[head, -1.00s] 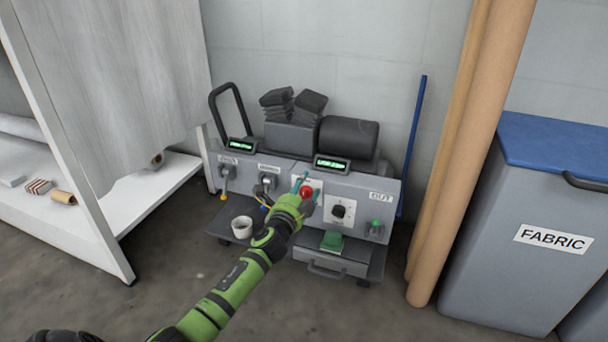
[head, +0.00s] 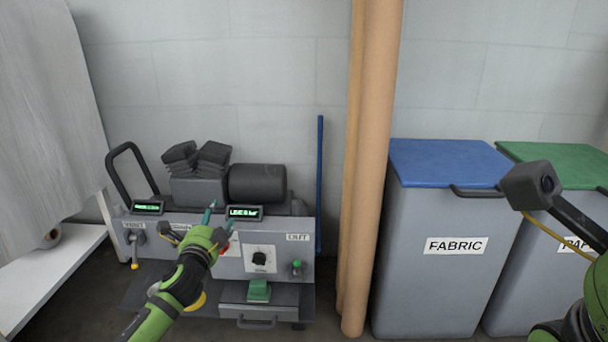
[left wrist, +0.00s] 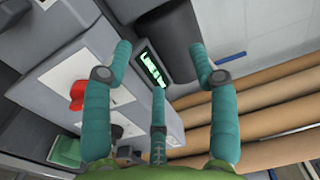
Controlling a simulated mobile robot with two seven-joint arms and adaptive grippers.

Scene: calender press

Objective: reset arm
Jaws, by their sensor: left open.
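My left gripper (head: 219,214) is in front of the press (head: 280,222), over the middle of its control panel, with teal fingers apart and nothing between them. In the left wrist view the open fingers (left wrist: 159,62) frame the lit display (left wrist: 151,68). In the head view the red button (head: 225,247) is mostly hidden behind the gripper. Part of my right arm (head: 580,318) shows at the lower right; its gripper is not visible.
Brown rolls (head: 375,170) stand upright right of the press, beside a blue pole (head: 319,185). The blue-lidded FABRIC bin (head: 440,280) and a green-lidded bin (head: 560,160) stand farther right. A white shelf (head: 60,270) is at the left.

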